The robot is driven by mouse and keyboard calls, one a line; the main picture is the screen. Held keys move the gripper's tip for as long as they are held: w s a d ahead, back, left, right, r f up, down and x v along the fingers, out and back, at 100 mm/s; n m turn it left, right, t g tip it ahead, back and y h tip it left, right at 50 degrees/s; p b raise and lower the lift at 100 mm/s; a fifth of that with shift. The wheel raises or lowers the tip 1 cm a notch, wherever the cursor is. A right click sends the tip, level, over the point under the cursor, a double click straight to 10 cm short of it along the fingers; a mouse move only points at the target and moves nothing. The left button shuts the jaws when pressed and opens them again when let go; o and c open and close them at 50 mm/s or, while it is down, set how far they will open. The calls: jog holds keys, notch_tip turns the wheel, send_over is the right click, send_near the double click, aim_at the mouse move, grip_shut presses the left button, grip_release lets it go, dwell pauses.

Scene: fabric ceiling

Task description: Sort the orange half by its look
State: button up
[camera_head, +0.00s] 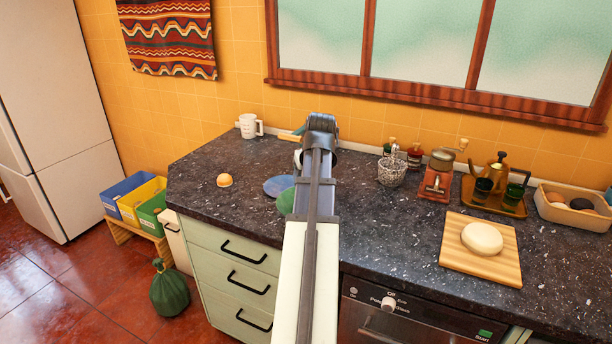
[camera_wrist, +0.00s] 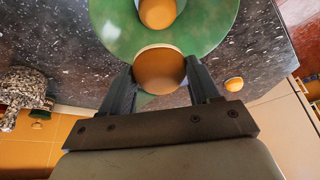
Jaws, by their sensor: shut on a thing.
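My gripper (camera_wrist: 161,68) is shut on an orange half (camera_wrist: 160,72), a rounded brown-orange piece with a pale rim, between its two fingers. It is over the edge of a green plate (camera_wrist: 215,28); whether it touches the plate I cannot tell. Another orange piece (camera_wrist: 158,12) lies on the green plate. A further orange half (camera_wrist: 234,84) sits on the dark counter beside the plate; it also shows in the head view (camera_head: 224,180). In the head view my arm hides the gripper and most of the green plate (camera_head: 285,203); a blue plate (camera_head: 277,185) shows behind it.
A white mug (camera_head: 249,126) stands at the back of the counter. The counter's left front is mostly clear.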

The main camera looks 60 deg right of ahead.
jog(key=shift+f, duration=2.3)
jog(key=o, duration=1.1)
jog(key=shift+o, duration=0.2)
jog(key=v, duration=1.4)
jog(key=shift+f, duration=0.15)
